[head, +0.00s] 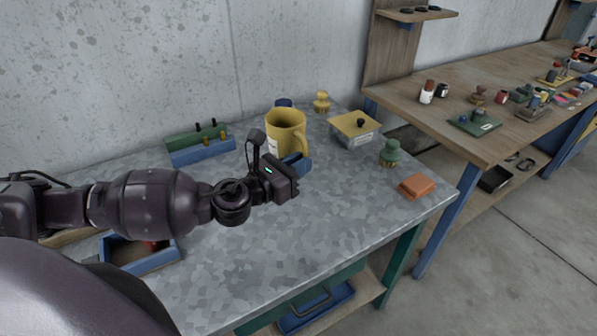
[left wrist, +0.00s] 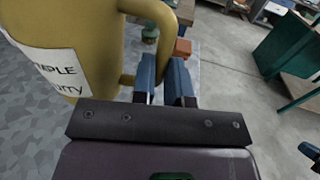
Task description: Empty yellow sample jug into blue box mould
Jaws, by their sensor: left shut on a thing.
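The yellow sample jug (head: 286,132) stands upright near the back of the grey bench. In the left wrist view the jug (left wrist: 85,50) fills the upper left, with part of a white label showing "...MPLE". My left gripper (head: 300,164) is at the jug's right side, its blue fingers (left wrist: 167,80) shut on the jug's handle (left wrist: 165,35). I cannot tell whether the jug's base touches the bench. An open blue box (head: 150,262) with a red item inside sits at the bench's left, partly behind my left arm. A small blue object (head: 283,102) shows behind the jug.
A green-and-blue rack (head: 200,145) stands behind my arm. Right of the jug are a yellow-lidded box (head: 355,128), a green knobbed tool (head: 390,153), a yellow knobbed tool (head: 321,102) and an orange block (head: 417,186). The bench's front middle is clear. A wooden table (head: 470,110) stands right.

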